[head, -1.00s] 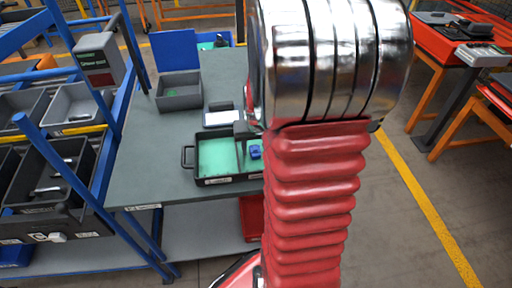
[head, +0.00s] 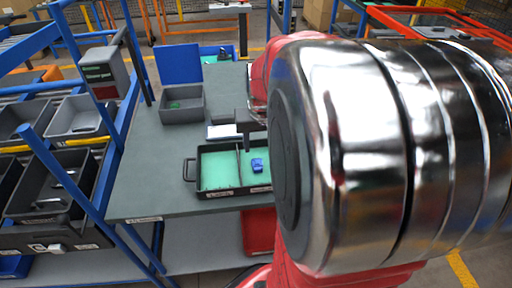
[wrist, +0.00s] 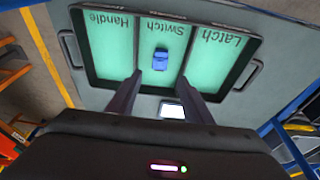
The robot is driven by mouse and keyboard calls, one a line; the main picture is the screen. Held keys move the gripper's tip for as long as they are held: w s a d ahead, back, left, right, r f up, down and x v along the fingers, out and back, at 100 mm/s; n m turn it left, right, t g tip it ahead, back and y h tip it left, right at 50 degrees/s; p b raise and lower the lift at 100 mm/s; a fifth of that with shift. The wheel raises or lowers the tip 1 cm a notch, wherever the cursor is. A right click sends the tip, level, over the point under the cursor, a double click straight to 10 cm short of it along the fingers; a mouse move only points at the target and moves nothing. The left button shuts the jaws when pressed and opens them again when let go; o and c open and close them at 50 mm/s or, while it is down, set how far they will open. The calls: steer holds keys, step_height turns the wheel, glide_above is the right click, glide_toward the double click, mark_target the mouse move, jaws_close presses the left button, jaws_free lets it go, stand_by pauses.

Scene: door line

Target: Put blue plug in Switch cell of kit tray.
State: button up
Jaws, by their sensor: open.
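The black kit tray (head: 197,178) with a green floor lies on the grey table. In the wrist view the tray (wrist: 84,50) shows three cells lettered Handle, Switch and Latch, upside down. The blue plug (wrist: 160,60) sits on the floor of the Switch cell, the middle one. It also shows in the head view (head: 257,165). My gripper (wrist: 160,76) is open, its fingers apart and empty, with the plug beyond and between the tips. In the head view my arm hides the tray's right end and most of the gripper.
A white-screened device (head: 222,131) lies on the table (head: 150,170) just behind the tray. A grey bin (head: 182,104) stands at the back left. A rack of bins (head: 75,118) with blue posts borders the table's left side. The table's left front is clear.

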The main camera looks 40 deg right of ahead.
steer(key=shift+s+r, duration=0.1)
steer(key=shift+r, duration=0.4)
steer(key=shift+a, duration=0.1)
steer(key=s+a+r+n+t, duration=0.1)
steer(key=s+a+r+n, duration=0.1)
steer(key=a, duration=0.6)
steer(key=s+a+r+n+t+y, duration=0.1)
steer(key=s+a+r+n, duration=0.1)
steer(key=a, duration=0.6)
steer(key=s+a+r+n+t, duration=0.1)
steer(key=s+a+r+n, duration=0.1)
steer(key=a, duration=0.7)
steer(key=shift+s+r+n+y, duration=0.4)
steer(key=shift+s+r, duration=0.05)
steer(key=shift+s, duration=0.15)
steer(key=shift+c, duration=0.5)
